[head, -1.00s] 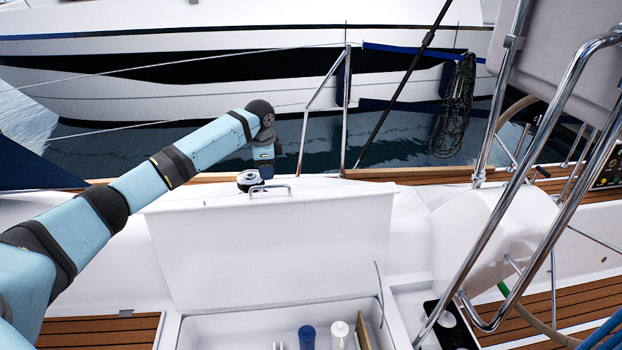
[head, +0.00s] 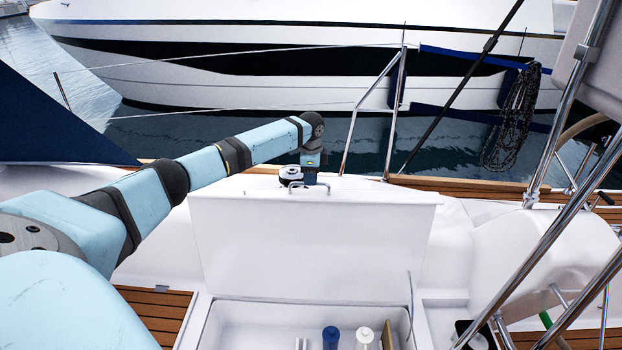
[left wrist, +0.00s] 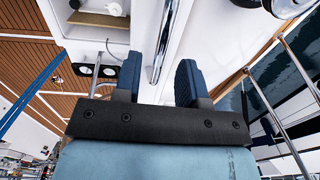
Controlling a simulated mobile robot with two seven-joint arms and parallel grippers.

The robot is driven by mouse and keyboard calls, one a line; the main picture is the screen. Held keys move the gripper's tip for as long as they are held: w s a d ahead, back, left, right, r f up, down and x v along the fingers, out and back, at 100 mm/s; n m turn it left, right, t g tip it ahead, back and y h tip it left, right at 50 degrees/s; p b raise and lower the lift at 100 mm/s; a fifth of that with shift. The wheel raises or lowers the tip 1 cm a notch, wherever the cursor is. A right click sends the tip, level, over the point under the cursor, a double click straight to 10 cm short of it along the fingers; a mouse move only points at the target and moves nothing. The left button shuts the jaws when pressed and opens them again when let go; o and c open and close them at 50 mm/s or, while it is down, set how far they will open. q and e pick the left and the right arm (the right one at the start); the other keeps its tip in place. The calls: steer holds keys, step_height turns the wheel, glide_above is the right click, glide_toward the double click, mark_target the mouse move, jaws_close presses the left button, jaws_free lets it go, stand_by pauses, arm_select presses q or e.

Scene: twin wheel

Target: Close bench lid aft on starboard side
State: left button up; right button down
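The bench lid (head: 312,245) is a white panel standing open and upright behind its locker (head: 255,325). A chrome handle (head: 309,187) sits at its top edge. My left gripper (head: 310,175) is at the lid's top, close to the handle; its fingertips are hard to see there. In the left wrist view my left gripper (left wrist: 159,82) has its two dark blue fingers apart. A chrome bar (left wrist: 164,42), apparently the handle, shows between them; contact cannot be told. My right gripper is not in view.
A blue bottle (head: 331,337) and a white bottle (head: 363,337) stand in the locker. A round winch (head: 296,175) lies behind the lid. A thin stay (head: 411,297) stands at the locker's right. Chrome rails (head: 545,185) rise at right; teak deck (head: 160,308) lies at left.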

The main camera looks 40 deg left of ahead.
arm_select(q)
steer(key=shift+f, duration=0.85)
jaws_close()
steer(key=shift+d, duration=0.1)
